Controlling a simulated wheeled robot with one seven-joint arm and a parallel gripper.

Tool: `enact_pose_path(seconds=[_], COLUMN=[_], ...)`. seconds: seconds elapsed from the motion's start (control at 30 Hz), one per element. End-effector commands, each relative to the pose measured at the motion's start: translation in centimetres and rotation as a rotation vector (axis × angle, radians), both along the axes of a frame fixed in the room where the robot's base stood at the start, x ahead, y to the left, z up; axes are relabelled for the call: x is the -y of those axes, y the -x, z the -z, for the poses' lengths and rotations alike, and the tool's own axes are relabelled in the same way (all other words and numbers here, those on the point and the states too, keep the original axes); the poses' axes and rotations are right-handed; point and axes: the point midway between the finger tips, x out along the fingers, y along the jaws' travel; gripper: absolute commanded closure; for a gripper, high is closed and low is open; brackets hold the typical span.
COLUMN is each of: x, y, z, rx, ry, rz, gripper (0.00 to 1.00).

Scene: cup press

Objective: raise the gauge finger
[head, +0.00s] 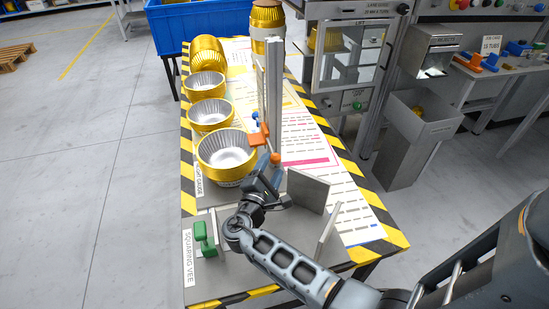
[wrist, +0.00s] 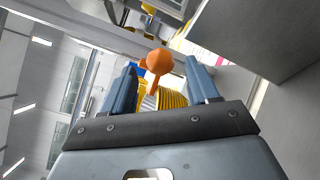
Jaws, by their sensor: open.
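The height gauge has an upright grey post (head: 274,95) on the table. An orange finger (head: 260,136) sticks out to the left from its lower part, with a small blue knob (head: 254,116) above. A rounded orange knob (head: 276,158) sits just below, close to my gripper's tips. My gripper (head: 268,170) is open and reaches up toward it from the front. In the wrist view a rounded orange part (wrist: 157,62) shows between my open fingers (wrist: 162,88), slightly beyond the tips. I cannot tell whether it touches either finger.
Silver-lined yellow cups (head: 226,153) stand in a row left of the post. Upright metal plates (head: 308,190) stand right of my gripper, and a green clamp (head: 204,238) is at front left. A machine with a window (head: 352,55) is behind right.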

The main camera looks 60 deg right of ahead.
Motion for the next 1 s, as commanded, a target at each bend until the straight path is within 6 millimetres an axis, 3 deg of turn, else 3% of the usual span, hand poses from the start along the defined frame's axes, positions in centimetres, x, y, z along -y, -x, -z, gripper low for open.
enact_pose_path(seconds=[0.1,0.3,0.67,1.0], x=[2.0,4.0,4.5,4.4], y=[-0.2,-0.6,-0.6,-0.6], z=[-0.2,-0.1,0.0,0.0], rx=[0.001,0.002,0.001,0.002], ry=[0.0,-0.001,-0.002,-0.002], rz=[0.004,0.001,-0.001,-0.001], gripper=[0.41,0.41,0.41,0.73])
